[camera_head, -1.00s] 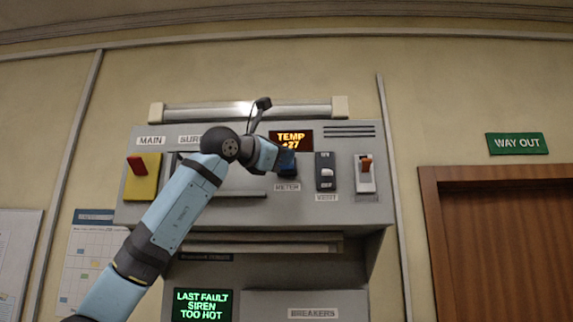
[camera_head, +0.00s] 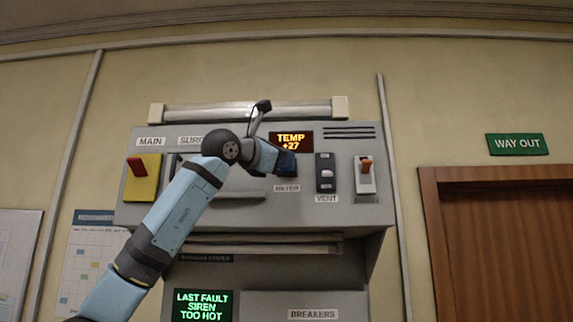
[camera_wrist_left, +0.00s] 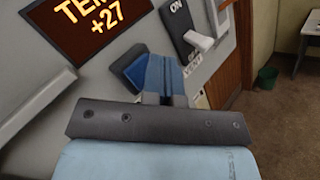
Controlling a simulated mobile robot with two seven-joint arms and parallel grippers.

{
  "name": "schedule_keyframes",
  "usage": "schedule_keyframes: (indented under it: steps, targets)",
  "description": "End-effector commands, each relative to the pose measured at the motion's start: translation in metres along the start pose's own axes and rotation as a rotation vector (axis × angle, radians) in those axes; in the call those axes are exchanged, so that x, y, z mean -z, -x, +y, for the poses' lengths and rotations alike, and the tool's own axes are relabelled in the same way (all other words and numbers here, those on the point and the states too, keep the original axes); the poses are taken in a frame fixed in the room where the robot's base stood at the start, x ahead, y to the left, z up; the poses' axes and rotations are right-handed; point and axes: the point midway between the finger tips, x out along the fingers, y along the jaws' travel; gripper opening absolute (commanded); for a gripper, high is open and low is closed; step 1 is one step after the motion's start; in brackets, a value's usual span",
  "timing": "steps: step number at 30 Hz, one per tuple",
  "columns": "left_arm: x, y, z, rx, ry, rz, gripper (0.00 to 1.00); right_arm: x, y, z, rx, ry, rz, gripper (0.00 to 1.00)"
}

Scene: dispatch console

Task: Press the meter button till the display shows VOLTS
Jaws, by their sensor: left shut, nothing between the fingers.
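The meter display (camera_head: 291,142) glows orange and reads TEMP +27; it also fills the upper left of the left wrist view (camera_wrist_left: 95,22). The METER label (camera_head: 287,188) sits below it. My left gripper (camera_head: 288,166) is shut and empty, in front of the panel between display and label. In the left wrist view its fingers (camera_wrist_left: 165,80) point at the panel beside a blue piece (camera_wrist_left: 129,69), apparently the meter button. I cannot tell whether the fingertips touch it. In the head view the gripper hides the button. My right gripper is not in view.
The VENT switch (camera_head: 326,173) is close to the right of my left gripper, with an orange-tipped switch (camera_head: 366,174) farther right. A red lever on a yellow plate (camera_head: 141,178) is at the left. A green screen (camera_head: 202,305) below reads LAST FAULT SIREN TOO HOT.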

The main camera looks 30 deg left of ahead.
Motion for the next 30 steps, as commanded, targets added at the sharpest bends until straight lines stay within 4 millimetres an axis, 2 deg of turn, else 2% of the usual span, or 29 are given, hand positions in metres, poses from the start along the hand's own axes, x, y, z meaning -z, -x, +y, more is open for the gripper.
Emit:
schedule_keyframes:
  steps: [30]
  targets:
    - [0.0047,-0.0066,0.0052,0.0,0.0,0.001,0.0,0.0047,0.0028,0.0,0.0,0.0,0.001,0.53]
